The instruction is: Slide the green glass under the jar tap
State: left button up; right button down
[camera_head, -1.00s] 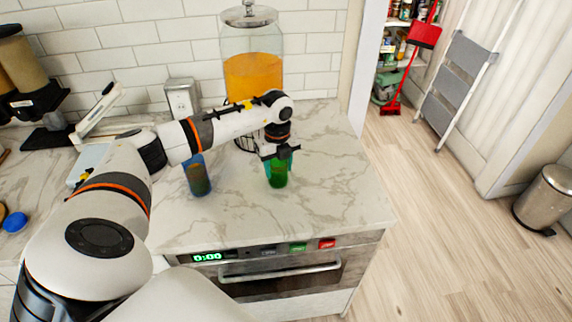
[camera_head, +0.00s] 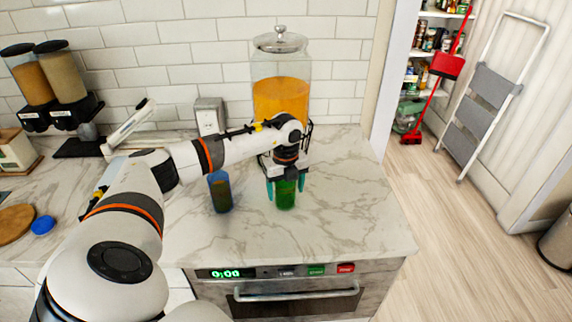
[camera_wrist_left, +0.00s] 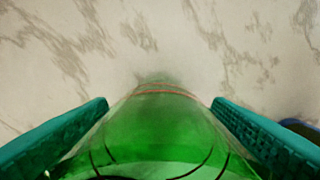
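The green glass (camera_head: 286,196) stands upright on the marble counter, in front of the drink jar (camera_head: 281,97). My left gripper (camera_head: 286,188) points down over it, with one teal finger on each side, and appears shut on it. The left wrist view looks down along the glass (camera_wrist_left: 160,130), between the two fingers (camera_wrist_left: 160,105). The jar is clear, has a metal lid and holds orange liquid. Its tap and much of its stand are hidden behind my left wrist and gripper. My right gripper is not in view.
A blue glass (camera_head: 220,192) stands just left of the green one. An outlet box (camera_head: 209,117) is at the wall. The counter (camera_head: 350,215) is clear to the right and in front, up to the edge above the oven (camera_head: 297,289).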

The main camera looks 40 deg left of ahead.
pick_arm(q)
jog(key=shift+w+r, duration=0.1)
jog(key=shift+r, duration=0.4)
notch_tip(320, 180, up, 11)
jog(key=b, duration=0.3)
dwell(0.4)
